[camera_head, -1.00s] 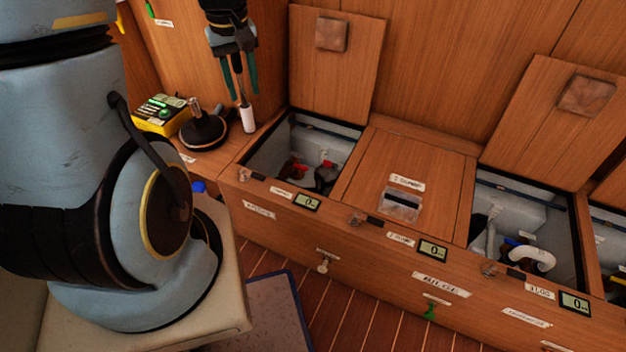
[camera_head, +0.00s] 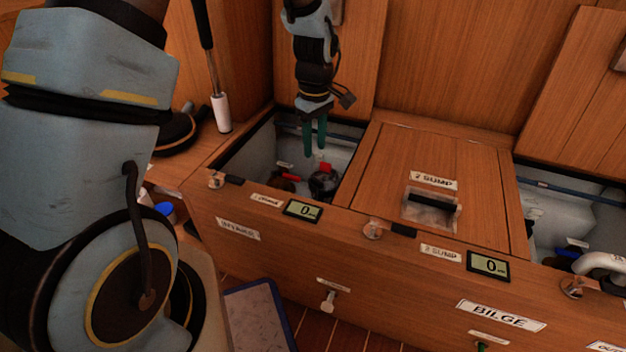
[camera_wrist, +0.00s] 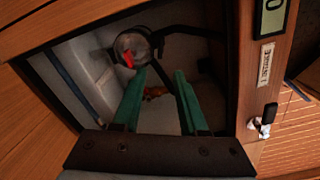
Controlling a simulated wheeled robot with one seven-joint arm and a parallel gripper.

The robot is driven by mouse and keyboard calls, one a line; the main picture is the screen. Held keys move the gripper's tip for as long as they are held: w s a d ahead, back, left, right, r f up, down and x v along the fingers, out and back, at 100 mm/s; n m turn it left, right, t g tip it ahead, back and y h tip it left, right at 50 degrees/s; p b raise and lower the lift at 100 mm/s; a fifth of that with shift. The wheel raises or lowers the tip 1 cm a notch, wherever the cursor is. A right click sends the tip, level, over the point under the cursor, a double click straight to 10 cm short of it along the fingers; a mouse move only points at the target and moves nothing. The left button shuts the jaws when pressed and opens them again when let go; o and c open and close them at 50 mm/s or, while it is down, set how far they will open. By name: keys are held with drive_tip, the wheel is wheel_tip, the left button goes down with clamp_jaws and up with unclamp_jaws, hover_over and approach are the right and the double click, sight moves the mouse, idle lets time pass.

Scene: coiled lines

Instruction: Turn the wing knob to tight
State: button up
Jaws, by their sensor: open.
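A red wing-like knob (camera_head: 326,168) sits on top of a dark round fitting (camera_head: 322,184) inside the open left compartment. In the wrist view the red knob (camera_wrist: 128,59) lies across a round grey cap (camera_wrist: 132,46), above and left of my fingertips. My gripper (camera_head: 314,151) points down into this compartment, its green fingers apart and empty. In the wrist view my gripper (camera_wrist: 158,76) has clear space between the fingers and does not touch the knob. The knob's tight mark cannot be made out.
A second red handle (camera_head: 294,178) lies left of the fitting, low in the compartment. The compartment's wooden front rim (camera_head: 262,188) and raised lid (camera_head: 352,60) bound the space. A closed sump lid (camera_head: 400,165) is to the right. A white-handled tool (camera_head: 221,112) stands at left.

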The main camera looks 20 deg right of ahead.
sight(314, 179)
wheel_tip(314, 179, down, 10)
drive_tip(key=b, duration=0.3)
drive_tip(key=shift+f+b, duration=0.1)
drive_tip(key=shift+b, duration=0.2)
clamp_jaws()
idle(0.4)
